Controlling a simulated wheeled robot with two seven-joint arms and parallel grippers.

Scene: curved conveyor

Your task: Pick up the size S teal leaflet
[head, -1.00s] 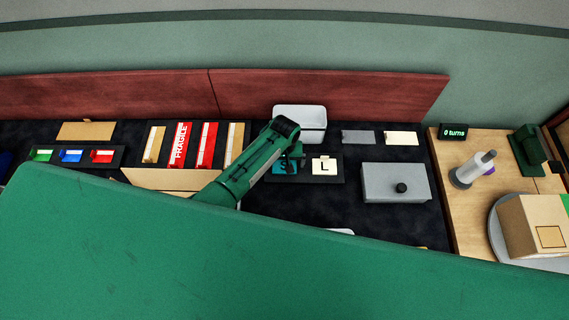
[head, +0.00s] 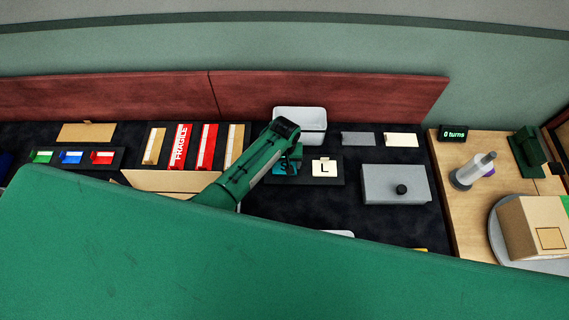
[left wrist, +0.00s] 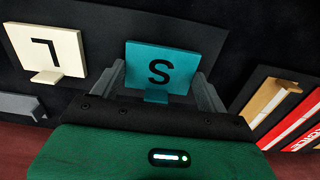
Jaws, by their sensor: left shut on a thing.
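The teal leaflet marked S (left wrist: 160,68) shows in the left wrist view between the two fingers of my left gripper (left wrist: 160,92). In the head view the leaflet (head: 284,170) is partly hidden by my left gripper (head: 294,155). My left gripper is shut on the leaflet at its small tab. The leaflet is at its place on the dark holder (head: 334,178), and I cannot tell whether it is clear of it. A cream leaflet marked L (head: 324,168) stands just to the right. My right gripper is not in view.
A white bin (head: 312,120) stands behind the leaflets. A grey box with a black knob (head: 381,185) is to the right. Red and tan strips (head: 207,145) stand to the left. A large green surface (head: 200,255) covers the front of the head view.

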